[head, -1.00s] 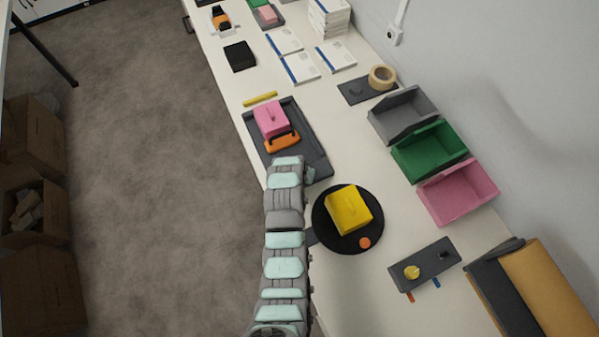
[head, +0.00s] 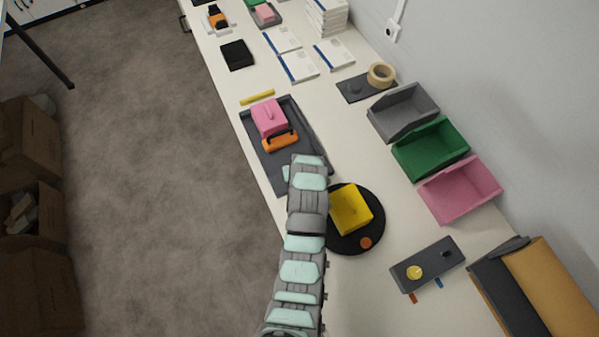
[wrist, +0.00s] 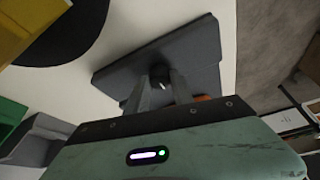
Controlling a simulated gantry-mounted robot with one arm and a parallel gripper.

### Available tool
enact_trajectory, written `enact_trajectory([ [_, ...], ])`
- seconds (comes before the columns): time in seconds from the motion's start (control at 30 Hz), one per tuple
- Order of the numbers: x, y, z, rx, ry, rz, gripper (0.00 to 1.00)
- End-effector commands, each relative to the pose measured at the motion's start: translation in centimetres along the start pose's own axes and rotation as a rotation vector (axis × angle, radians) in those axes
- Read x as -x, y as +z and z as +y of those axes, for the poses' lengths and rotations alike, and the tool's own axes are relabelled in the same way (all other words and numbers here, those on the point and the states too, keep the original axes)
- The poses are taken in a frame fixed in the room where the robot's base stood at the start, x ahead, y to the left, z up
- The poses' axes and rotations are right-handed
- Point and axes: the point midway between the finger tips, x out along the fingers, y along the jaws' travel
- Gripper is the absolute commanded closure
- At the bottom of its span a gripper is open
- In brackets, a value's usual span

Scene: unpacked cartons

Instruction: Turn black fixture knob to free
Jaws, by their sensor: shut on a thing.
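The dark grey fixture tray (head: 262,155) lies on the white table in the head view. It carries a pink block (head: 269,117) and an orange handle (head: 280,141). The fixture's grey plate also shows in the wrist view (wrist: 195,48). There the black knob (wrist: 160,70) stands on the plate near its edge. My gripper (wrist: 157,82) has its two fingers around the knob and is shut on it. In the head view my arm hides the knob and the gripper's fingers. The knob's exact angle cannot be read.
A black round turntable (head: 345,242) with a yellow box (head: 350,210) stands close right of my arm. Grey (head: 403,112), green (head: 430,148) and pink (head: 460,189) bins line the wall side. A small grey block with a yellow knob (head: 414,272) stands at the near right.

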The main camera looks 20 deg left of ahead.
Motion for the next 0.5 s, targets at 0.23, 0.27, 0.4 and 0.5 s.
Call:
enact_trajectory([
  [0.23,-0.06,0.1,0.01,0.002,0.0,-0.002,1.0],
  [0.27,-0.06,0.1,0.01,0.001,0.0,-0.002,1.0],
  [0.4,-0.06,0.1,0.0,0.001,0.0,-0.002,0.65],
  [0.5,-0.05,0.08,-0.01,0.001,0.0,-0.002,0.56],
])
